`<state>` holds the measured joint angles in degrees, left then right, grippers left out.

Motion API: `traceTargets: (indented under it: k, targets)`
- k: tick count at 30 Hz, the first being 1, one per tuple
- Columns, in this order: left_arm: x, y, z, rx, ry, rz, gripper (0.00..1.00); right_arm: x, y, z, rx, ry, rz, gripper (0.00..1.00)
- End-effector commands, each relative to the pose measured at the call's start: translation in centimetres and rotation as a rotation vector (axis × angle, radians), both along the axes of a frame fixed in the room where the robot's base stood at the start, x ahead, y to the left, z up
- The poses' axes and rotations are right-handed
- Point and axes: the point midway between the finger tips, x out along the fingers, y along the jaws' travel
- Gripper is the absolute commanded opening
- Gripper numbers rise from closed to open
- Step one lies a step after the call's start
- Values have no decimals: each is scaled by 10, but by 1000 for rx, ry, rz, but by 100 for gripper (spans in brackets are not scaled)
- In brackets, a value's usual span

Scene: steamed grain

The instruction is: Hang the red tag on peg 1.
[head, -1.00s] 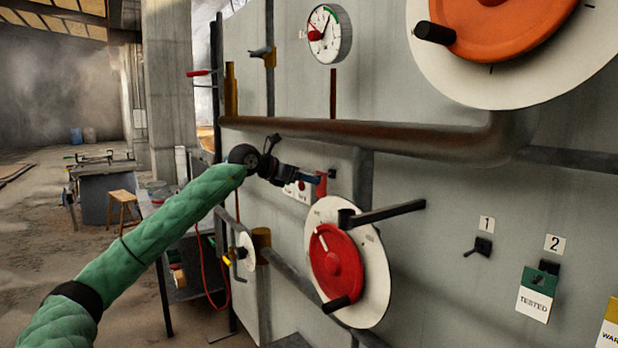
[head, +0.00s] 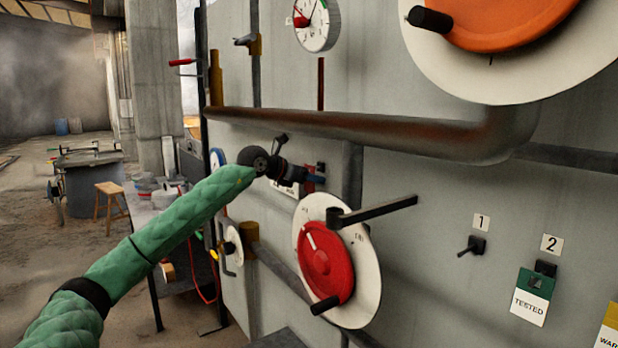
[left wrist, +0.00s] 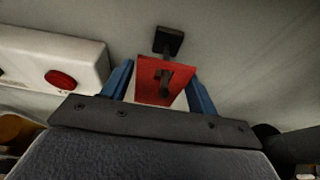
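The red tag (left wrist: 152,82) hangs at a dark peg (left wrist: 168,41) on the panel; the peg's hooked end shows in front of its face. My left gripper (left wrist: 162,82) has its blue fingers on either side of the tag. A narrow gap shows at the left finger, so I see no clear grip. In the head view the left gripper (head: 316,180) largely covers the tag (head: 308,186). Peg 1 (head: 477,245), below the "1" label (head: 481,222), is bare. My right gripper is not in view.
A green and white "TESTED" tag (head: 532,297) hangs on peg 2 (head: 545,268). The red dial (head: 326,262) and its dark lever (head: 375,211) stick out between my left gripper and peg 1. A thick pipe (head: 350,130) runs above the gripper. A white box with a red button (left wrist: 61,79) is beside the tag.

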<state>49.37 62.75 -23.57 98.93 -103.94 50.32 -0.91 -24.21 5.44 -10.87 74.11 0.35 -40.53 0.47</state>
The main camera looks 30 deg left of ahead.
Motion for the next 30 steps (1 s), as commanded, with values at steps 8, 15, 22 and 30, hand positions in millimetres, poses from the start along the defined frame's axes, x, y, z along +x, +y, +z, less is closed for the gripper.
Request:
traceTargets:
  k: [8, 15, 22, 30]
  targets:
    - [0, 0, 0, 0, 0, 0, 60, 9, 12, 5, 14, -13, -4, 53]
    - [0, 0, 0, 0, 0, 0, 72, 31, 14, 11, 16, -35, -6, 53]
    - [0, 0, 0, 0, 0, 0, 33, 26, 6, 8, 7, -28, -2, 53]
    - [0, 0, 1, 0, 0, 0, 24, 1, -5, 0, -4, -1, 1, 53]
